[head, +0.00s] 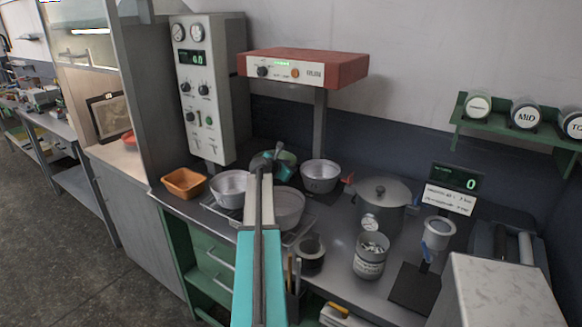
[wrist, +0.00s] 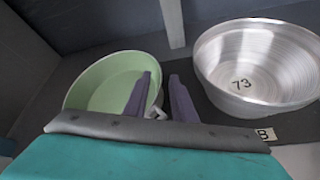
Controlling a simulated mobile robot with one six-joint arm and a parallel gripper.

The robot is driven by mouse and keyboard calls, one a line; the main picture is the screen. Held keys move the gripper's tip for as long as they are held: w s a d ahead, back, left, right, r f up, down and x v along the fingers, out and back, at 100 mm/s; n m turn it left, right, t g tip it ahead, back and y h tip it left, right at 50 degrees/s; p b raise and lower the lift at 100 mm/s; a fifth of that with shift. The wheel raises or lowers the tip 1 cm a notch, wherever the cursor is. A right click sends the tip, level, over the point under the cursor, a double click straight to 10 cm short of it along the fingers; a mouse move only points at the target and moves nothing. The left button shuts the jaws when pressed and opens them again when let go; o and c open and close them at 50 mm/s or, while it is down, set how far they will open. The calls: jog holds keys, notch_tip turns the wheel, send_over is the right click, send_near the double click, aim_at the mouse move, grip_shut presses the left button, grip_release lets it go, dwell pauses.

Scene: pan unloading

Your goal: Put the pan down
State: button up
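The green pan (wrist: 108,84) is tilted at the left in the wrist view, with its inside showing and looking empty. In the head view the pan (head: 284,170) is at the end of my arm, between two metal bowls. My gripper (wrist: 161,78) has its two purple fingers around a small light-coloured tab at the pan's right edge. The left finger covers part of the rim. The gripper (head: 264,158) is small and partly hidden in the head view. The pan's underside is hidden, so I cannot see whether it touches the bench.
A metal bowl marked 73 (wrist: 250,75) stands close right of the pan; a label B (wrist: 265,134) lies before it. Another metal bowl (head: 228,188) and an orange tray (head: 184,182) are left. A lidded pot (head: 383,193) is right. A red unit (head: 302,68) overhangs the bench.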

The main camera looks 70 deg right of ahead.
jog(key=b+v, duration=0.1)
jog(key=v, duration=1)
jog(key=shift+a+b, duration=0.2)
jog(key=shift+b, duration=0.1)
jog(key=shift+w+r, duration=0.15)
dwell(0.5)
